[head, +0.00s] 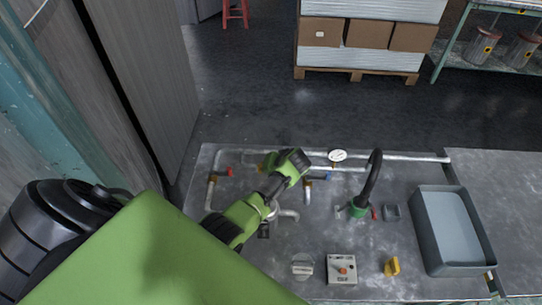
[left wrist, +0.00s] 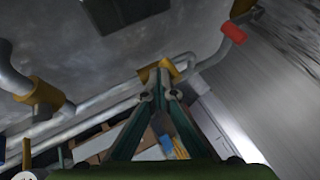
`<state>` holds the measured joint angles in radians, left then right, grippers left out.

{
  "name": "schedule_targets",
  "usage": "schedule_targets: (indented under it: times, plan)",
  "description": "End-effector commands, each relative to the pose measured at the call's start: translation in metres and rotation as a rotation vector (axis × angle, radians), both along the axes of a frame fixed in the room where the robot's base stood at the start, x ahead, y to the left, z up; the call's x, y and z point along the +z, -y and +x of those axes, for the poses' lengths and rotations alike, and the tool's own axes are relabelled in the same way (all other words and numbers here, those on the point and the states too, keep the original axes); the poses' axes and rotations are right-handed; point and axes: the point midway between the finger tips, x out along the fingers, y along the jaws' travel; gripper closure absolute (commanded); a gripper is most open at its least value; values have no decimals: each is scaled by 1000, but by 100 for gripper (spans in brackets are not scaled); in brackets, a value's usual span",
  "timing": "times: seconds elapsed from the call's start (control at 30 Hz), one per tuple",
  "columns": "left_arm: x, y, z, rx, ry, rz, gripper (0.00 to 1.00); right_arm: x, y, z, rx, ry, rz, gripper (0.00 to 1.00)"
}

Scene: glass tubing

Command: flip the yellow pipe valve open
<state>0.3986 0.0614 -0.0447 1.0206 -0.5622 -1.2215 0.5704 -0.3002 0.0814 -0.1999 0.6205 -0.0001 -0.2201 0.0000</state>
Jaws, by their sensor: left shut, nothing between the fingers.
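My left gripper (head: 269,161) reaches over the pipework on the grey bench, with its green arm coming in from the left. In the left wrist view its two green fingers (left wrist: 160,88) come together at a brass-coloured pipe fitting (left wrist: 154,71); they look shut and empty. Whether they touch the fitting I cannot tell. A yellow valve handle cannot be clearly made out; my wrist and gripper cover the middle of the pipe run. My right gripper is in neither view.
A red valve handle (head: 229,171) and a blue one (head: 330,175) lie either side. The red handle also shows in the wrist view (left wrist: 233,32).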

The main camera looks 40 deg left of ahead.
Motion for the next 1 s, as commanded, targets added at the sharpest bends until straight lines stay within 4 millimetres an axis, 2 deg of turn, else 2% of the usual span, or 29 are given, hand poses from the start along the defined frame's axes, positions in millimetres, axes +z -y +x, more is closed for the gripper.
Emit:
schedule_targets:
  times: [0.03,0.1,0.4,0.53,1.0]
  plan:
    - [8,-6,-5,-44,-4,4,100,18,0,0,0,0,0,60]
    - [8,-9,-7,-111,-4,5,100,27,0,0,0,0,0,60]
    - [5,-28,-14,-396,-3,4,100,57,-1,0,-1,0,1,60]
    - [3,-35,-14,-496,-1,2,100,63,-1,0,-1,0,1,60]
    - [0,-63,-12,-487,-1,2,100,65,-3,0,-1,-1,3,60]
